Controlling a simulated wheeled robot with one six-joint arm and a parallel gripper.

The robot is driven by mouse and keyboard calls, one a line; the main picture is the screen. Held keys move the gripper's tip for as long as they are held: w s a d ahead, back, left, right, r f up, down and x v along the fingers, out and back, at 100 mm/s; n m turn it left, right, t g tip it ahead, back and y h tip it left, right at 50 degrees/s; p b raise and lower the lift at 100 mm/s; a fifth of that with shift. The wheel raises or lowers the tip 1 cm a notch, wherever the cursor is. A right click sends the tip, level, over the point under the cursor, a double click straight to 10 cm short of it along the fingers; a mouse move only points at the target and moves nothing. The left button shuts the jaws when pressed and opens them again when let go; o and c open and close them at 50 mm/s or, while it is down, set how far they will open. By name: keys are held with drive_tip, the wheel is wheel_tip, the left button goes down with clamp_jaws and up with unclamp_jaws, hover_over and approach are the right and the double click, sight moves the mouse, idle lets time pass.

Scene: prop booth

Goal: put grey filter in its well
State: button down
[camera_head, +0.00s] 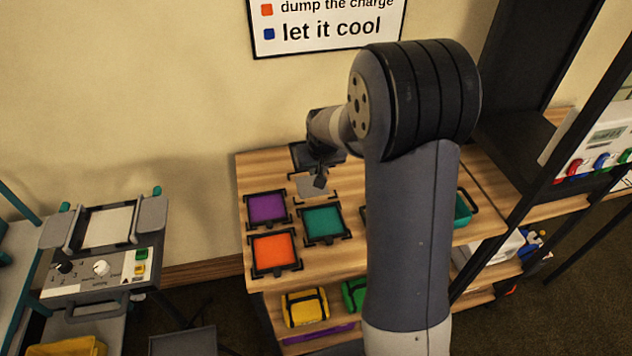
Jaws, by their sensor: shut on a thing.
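The grey filter (308,188) is a pale flat square on the wooden bench top, behind the teal filter. My gripper (320,182) is over its right part, pointing down, and is shut on it. Black corner pieces show near the filter's edges; whether it sits down inside its well or just above it cannot be told. My wrist and arm hide part of this area.
A purple filter (267,207), an orange filter (274,252) and a teal filter (324,223) lie in black frames on the bench (400,262). A dark square lies behind the grey filter. My arm hides the bench's middle right. A teal container (463,209) stands at the right.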

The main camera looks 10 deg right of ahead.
drive_tip(key=b, duration=0.4)
hover_over(317, 201)
drive_tip(key=s, duration=0.1)
wheel_tip(317, 201, down, 5)
drive_tip(key=shift+s+a+f+b, duration=0.1)
drive_tip(key=shift+s+f+b, duration=0.15)
drive_tip(key=shift+b, duration=0.1)
drive_tip(key=shift+f, duration=0.1)
drive_tip(key=shift+f+b, duration=1.95)
drive_tip(key=shift+f, duration=0.75)
drive_tip(key=shift+f+b, duration=0.5)
drive_tip(key=shift+f, duration=0.05)
drive_tip(key=c, duration=1.3)
unclamp_jaws()
drive_tip(key=shift+o, duration=0.2)
drive_tip(key=v, duration=1)
drive_tip(key=shift+r, duration=0.4)
drive_tip(key=shift+s, duration=0.1)
